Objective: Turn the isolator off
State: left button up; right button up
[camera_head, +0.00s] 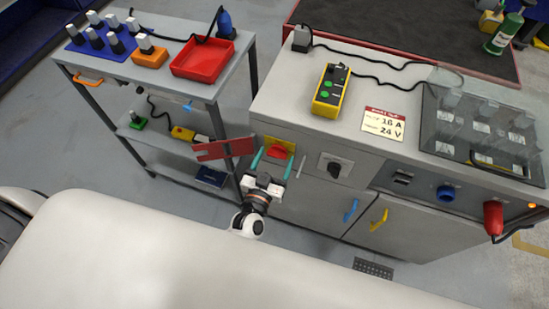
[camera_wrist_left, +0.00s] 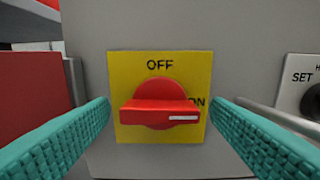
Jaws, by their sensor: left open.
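The isolator is a red rotary handle (camera_wrist_left: 160,106) on a yellow plate (camera_wrist_left: 128,70), on the grey cabinet front. OFF is printed above the handle and ON to its right. The handle lies horizontal, its white mark at the right end beside ON. In the head view the red handle (camera_head: 278,151) shows just beyond my left gripper (camera_head: 274,164). The left gripper (camera_wrist_left: 160,110) is open, with one teal finger on each side of the handle. The fingers look apart from the handle. My right gripper is not in view.
A red panel (camera_head: 225,148) juts out left of the isolator. A black rotary knob (camera_head: 335,168) sits to its right, with blue (camera_head: 351,210) and yellow (camera_head: 379,220) door handles lower down. A trolley with a red tray (camera_head: 203,59) stands at the left.

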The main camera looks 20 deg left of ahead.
pick_arm(q)
jog(key=shift+w, duration=0.15)
jog(key=c, duration=1)
